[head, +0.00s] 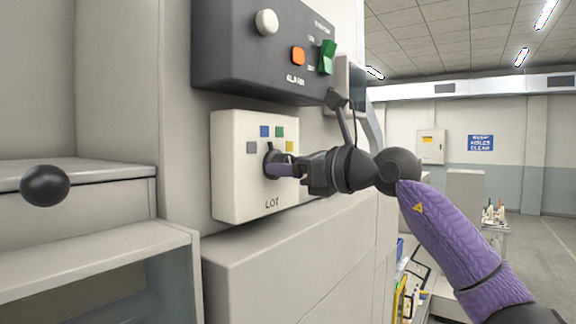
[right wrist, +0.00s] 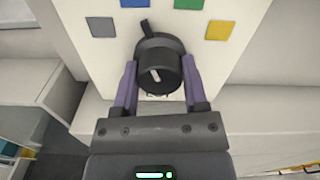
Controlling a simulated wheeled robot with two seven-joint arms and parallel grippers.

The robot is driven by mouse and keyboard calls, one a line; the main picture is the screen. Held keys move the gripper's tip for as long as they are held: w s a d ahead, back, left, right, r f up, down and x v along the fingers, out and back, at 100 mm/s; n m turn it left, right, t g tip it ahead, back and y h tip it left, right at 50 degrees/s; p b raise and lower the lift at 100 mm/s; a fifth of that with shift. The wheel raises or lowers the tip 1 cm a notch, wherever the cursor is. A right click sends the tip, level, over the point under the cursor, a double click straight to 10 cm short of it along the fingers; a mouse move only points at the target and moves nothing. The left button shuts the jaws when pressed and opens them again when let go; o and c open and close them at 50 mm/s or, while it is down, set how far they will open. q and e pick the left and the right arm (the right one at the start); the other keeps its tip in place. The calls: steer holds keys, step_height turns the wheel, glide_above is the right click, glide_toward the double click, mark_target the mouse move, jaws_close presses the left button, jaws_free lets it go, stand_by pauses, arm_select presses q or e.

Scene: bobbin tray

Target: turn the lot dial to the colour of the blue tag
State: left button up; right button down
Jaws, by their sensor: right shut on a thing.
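The lot dial (head: 271,156) is a dark round knob on a white panel (head: 232,196) marked LOT. Grey (head: 251,147), blue (head: 264,131), green (head: 280,131) and yellow (head: 290,146) squares arc above it. My right gripper (head: 283,170) is shut on the dial. In the right wrist view its purple fingers sit on both sides of the dial (right wrist: 158,67). The dial's pointer (right wrist: 147,28) tilts slightly left of straight up, toward the blue square (right wrist: 132,3). I see no separate blue tag. My left gripper is out of view.
A dark box (head: 240,45) with a white knob, an orange button and a green switch juts out above the panel. A pale ledge (head: 270,245) lies below it. A black ball (head: 45,185) shows at the left. An open aisle lies right.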

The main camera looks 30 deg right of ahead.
stand_by(0.4)
steer(key=shift+c, duration=0.6)
jaws_free()
steer(key=shift+s, duration=0.1)
steer(key=b+v, duration=0.4)
steer(key=v, duration=0.6)
